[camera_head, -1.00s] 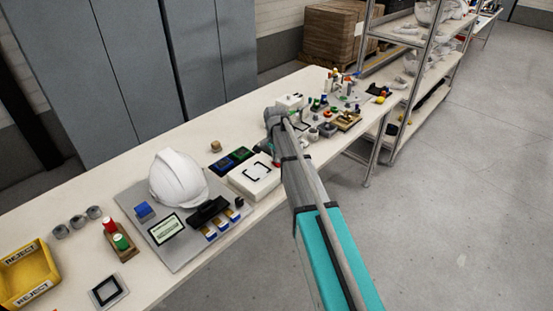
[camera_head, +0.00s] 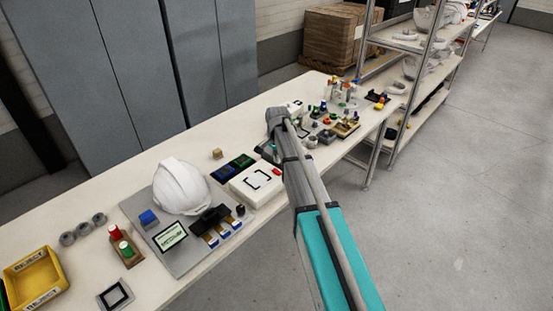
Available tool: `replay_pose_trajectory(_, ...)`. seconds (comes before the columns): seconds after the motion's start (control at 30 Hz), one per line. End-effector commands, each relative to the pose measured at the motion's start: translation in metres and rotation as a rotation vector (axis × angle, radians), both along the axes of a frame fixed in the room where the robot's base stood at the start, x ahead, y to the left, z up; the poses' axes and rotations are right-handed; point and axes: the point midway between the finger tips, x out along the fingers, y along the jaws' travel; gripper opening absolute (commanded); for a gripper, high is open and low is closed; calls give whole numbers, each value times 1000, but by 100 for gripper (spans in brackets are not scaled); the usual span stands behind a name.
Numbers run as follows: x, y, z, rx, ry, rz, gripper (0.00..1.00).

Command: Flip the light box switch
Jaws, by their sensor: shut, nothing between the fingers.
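The light box (camera_head: 252,189) is a low white box on the long table, with black corner marks on its top. A small red switch (camera_head: 278,171) shows at its far right corner, close to my arm. I cannot tell which way the switch is set. My arm reaches over the table from the lower right, just right of the box. My gripper (camera_head: 274,153) points down beyond the box's right end, small, dark and partly hidden by my arm. It looks shut and empty. I cannot see it touching the switch.
Blue and green trays (camera_head: 233,166) lie behind the box. A white helmet (camera_head: 181,186) stands on a grey board (camera_head: 186,258) to the left. Several small parts crowd the table right of my arm. A yellow reject bin (camera_head: 35,280) is at far left.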

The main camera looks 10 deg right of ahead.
Motion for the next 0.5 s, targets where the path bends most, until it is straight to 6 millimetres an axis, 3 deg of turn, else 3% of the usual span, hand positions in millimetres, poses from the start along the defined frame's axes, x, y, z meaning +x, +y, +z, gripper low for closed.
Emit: replay_pose_trajectory(0.5,-5,-4,49,0,0,0,0)
